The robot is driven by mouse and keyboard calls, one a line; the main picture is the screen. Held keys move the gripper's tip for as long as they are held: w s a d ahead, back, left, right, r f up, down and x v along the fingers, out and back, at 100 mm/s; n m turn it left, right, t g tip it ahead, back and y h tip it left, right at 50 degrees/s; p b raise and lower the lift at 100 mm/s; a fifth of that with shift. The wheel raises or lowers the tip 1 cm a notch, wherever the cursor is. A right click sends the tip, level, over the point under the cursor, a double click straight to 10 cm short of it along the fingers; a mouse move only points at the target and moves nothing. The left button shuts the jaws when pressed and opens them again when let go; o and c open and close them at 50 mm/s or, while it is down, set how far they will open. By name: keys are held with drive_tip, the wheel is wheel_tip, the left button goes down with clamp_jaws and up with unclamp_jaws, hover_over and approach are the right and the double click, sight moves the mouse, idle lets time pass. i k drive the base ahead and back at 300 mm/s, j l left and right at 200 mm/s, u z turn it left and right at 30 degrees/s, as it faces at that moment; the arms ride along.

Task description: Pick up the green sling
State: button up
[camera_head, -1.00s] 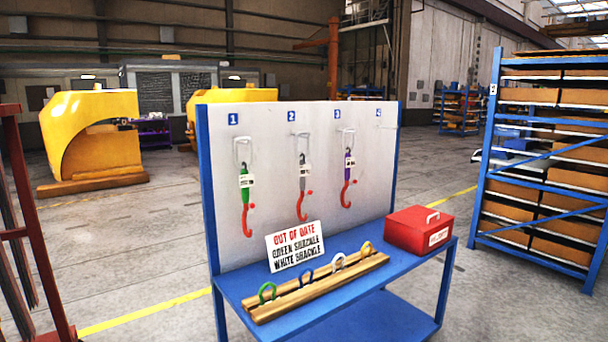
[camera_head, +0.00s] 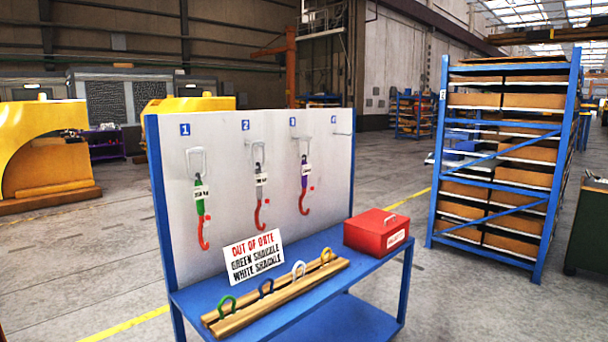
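The green sling (camera_head: 201,209) hangs from the wire hook under number 1 on the white board (camera_head: 225,225). It has a green upper part, a white tag and a red hook at its lower end. A grey sling (camera_head: 260,190) hangs under number 2 and a purple sling (camera_head: 304,178) under number 3, both with red hooks. The hook under number 4 holds no sling. My gripper is not in view.
The blue bench (camera_head: 370,260) bears a sign (camera_head: 253,256) reading "OUT OF DATE GREEN SHACKLE WHITE SHACKLE". Several shackles stand in a wooden rack (camera_head: 285,297) beside a red box (camera_head: 376,232). A blue shelf rack (camera_head: 500,165) stands at right. Floor at left is open.

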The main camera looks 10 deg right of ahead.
sight(200, 191)
drive_tip(key=i+j+z, duration=0.1)
drive_tip(key=i+j, duration=0.2)
drive_tip(key=j, duration=0.15)
drive_tip(key=i+j+z, duration=0.1)
drive_tip(key=i+j, duration=0.15)
drive_tip(key=j, duration=0.2)
drive_tip(key=i+j+z, duration=0.1)
drive_tip(key=i+j, duration=0.15)
drive_tip(key=j, duration=0.2)
drive_tip(key=i+j+z, duration=0.15)
drive_tip(key=j, duration=0.35)
drive_tip(key=i+j+z, duration=0.1)
drive_tip(key=i+j, duration=0.2)
drive_tip(key=j, duration=0.25)
drive_tip(key=i+j+z, duration=0.1)
drive_tip(key=j, duration=0.45)
drive_tip(key=i+j+z, duration=0.1)
drive_tip(key=i+j, duration=0.15)
drive_tip(key=j, duration=0.3)
drive_tip(key=i+j+z, duration=0.1)
drive_tip(key=j, duration=0.45)
drive_tip(key=i, duration=0.1)
